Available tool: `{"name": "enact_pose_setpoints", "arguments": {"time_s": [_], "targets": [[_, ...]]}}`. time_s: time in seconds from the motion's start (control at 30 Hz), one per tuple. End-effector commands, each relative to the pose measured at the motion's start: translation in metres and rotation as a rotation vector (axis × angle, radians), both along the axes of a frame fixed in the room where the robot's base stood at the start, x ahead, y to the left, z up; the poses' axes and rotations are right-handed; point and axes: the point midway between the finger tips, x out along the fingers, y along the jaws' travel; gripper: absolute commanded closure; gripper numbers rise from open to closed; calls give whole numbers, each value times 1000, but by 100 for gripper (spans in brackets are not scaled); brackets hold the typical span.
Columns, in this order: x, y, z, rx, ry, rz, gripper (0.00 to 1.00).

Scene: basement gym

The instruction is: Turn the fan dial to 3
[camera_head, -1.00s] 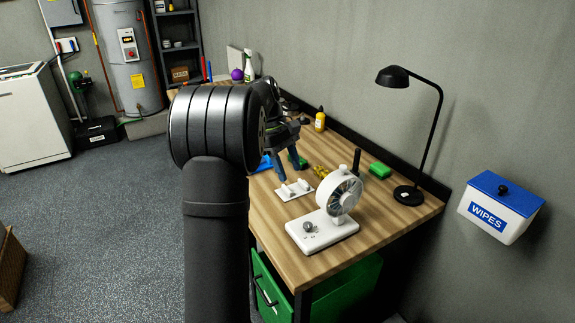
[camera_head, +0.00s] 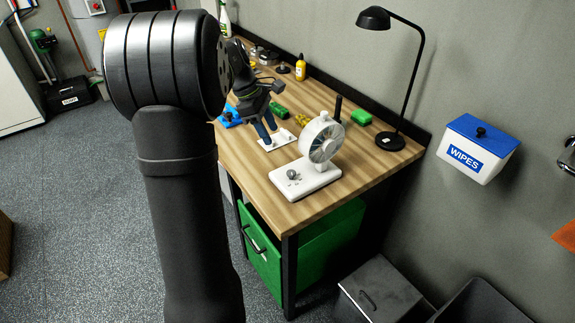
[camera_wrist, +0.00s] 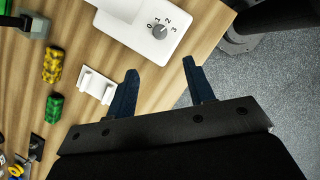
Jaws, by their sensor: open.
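The white desk fan (camera_head: 319,139) stands on the wooden workbench, with a flat white base (camera_head: 310,181). Its grey dial (camera_head: 292,175) sits on the base's near-left part. My gripper (camera_head: 267,131) has dark blue fingers, open and empty. It is behind and left of the dial in the head view, by a white switch plate (camera_head: 280,140). In the wrist view my fingertips (camera_wrist: 160,67) are apart from the base, with the dial beyond the gap.
A black lamp (camera_head: 391,141), a green block (camera_head: 361,117) and a yellow bottle (camera_head: 301,68) stand farther back on the workbench (camera_head: 340,190). Yellow and green pieces lie near the plate. A wipes box (camera_head: 475,150) hangs on the wall. The bench around the fan's front is clear.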

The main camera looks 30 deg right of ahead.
Motion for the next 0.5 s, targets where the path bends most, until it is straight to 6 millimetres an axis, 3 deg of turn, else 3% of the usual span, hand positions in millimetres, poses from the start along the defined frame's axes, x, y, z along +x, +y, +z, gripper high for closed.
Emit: {"name": "enact_pose_setpoints", "arguments": {"time_s": [0.5], "targets": [[-31, -30, -103, 2, 3, -4, 52]]}}
